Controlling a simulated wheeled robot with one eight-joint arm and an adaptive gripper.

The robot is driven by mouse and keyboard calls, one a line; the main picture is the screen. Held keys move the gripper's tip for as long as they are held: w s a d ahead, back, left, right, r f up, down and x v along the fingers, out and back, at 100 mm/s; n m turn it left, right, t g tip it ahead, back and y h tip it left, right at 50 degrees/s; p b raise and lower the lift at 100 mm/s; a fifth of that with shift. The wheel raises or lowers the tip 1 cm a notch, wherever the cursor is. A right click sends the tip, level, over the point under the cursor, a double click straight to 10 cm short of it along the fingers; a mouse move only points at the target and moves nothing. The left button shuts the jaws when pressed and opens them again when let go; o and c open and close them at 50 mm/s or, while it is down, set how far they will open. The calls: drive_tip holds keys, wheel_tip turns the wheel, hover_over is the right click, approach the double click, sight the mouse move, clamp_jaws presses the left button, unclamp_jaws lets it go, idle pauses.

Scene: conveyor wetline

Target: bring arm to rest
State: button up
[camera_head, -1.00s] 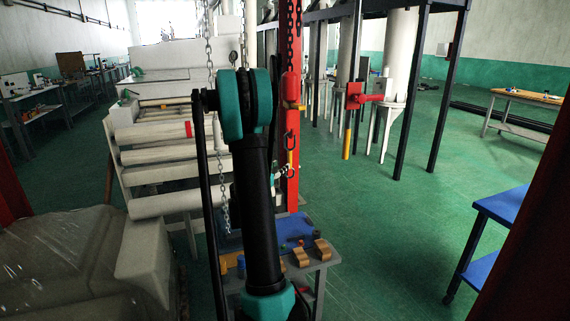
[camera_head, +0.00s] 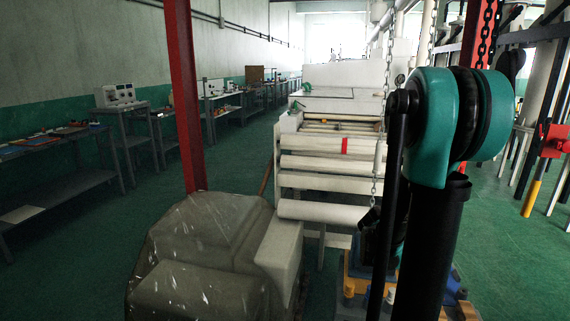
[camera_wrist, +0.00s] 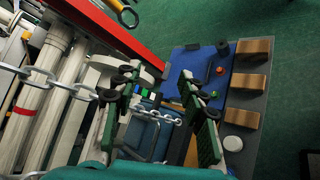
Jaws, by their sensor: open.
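My arm stands large at the right of the head view, with a teal joint on top of a black link. My gripper (camera_wrist: 158,86) shows in the wrist view with its two dark green, black-tipped fingers spread apart. No object is seen held between them. Below the fingers are a hanging chain (camera_wrist: 165,117) and part of a small grey bench (camera_wrist: 245,140) with a blue mat (camera_wrist: 208,68). In the head view the arm covers most of that bench, and the fingers cannot be made out clearly.
A roller conveyor (camera_head: 330,163) stands left of my arm, with a covered grey bulk (camera_head: 200,250) in front. A red post (camera_head: 184,100) rises at left, near workbenches (camera_head: 115,110). Chains hang close by. Wooden blocks (camera_wrist: 250,83) lie on the bench. Green floor is open at left.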

drive_tip(key=s+a+f+m+y, duration=0.3)
drive_tip(key=s+a, duration=0.3)
drive_tip(key=a, duration=0.2)
drive_tip(key=s+a+f+m+g+y, duration=0.1)
drive_tip(key=s+a+f+m+y, duration=0.2)
drive_tip(key=a, duration=0.5)
drive_tip(key=s+a+f+m+g+y, duration=0.1)
drive_tip(key=s+a+f+m+y, duration=0.2)
drive_tip(key=s+a+m+y, duration=0.2)
drive_tip(key=s+a+m, duration=0.2)
drive_tip(key=s+a, duration=0.2)
drive_tip(key=shift+f, duration=0.2)
